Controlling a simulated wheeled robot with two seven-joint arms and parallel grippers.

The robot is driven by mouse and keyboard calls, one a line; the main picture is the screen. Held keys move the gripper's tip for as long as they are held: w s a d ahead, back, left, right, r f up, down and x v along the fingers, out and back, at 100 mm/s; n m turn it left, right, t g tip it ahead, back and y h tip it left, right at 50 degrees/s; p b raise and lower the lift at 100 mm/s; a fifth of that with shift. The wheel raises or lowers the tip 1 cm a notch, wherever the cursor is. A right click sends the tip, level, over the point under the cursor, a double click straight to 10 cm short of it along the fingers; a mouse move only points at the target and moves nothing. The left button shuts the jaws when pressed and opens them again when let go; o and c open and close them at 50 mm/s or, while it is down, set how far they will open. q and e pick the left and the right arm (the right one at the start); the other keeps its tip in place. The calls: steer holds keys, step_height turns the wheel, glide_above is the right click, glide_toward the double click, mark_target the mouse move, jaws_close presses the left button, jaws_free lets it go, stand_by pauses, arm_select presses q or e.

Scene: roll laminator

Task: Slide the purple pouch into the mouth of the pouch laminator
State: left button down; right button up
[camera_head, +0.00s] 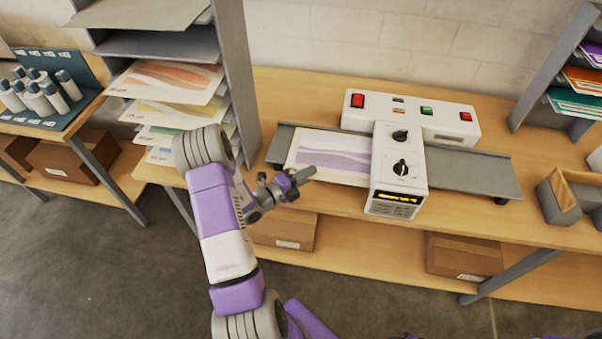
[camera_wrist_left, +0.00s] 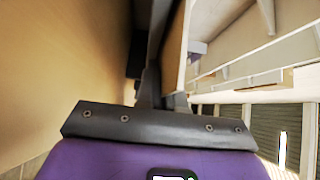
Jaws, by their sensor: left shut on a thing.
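The purple pouch (camera_head: 322,151), a pale sheet with purple waves, lies flat over the left feed tray (camera_head: 283,146) of the white pouch laminator (camera_head: 411,160). Its right end meets the left side of the laminator's body, where the mouth is hidden from this angle. My left gripper (camera_head: 299,180) is at the pouch's near left edge and is shut on it; the fingers cover that corner. In the left wrist view, the dark fingers (camera_wrist_left: 163,101) are close together, but the pouch is hard to make out. My right gripper is not in view.
A shelf rack with printed sheets (camera_head: 166,79) stands just left of the laminator. The right tray (camera_head: 470,170) is empty. An open-topped bin (camera_head: 558,203) sits at the bench's right end. Cardboard boxes (camera_head: 464,255) are on the lower shelf.

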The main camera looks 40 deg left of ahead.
mark_target(344, 179)
arm_select(q)
steer(key=shift+w+d+b, duration=0.35)
steer(key=shift+w+d, duration=0.6)
steer(key=shift+d, duration=0.65)
steer(key=shift+w+d+b, duration=0.3)
steer(key=shift+w+d, duration=0.7)
steer(key=shift+d, duration=0.6)
steer(key=shift+w+d+b, duration=0.35)
steer(key=shift+w+d, duration=0.6)
steer(key=shift+d, duration=0.65)
steer(key=shift+f, duration=0.15)
steer(key=c, duration=1.2)
jaws_free()
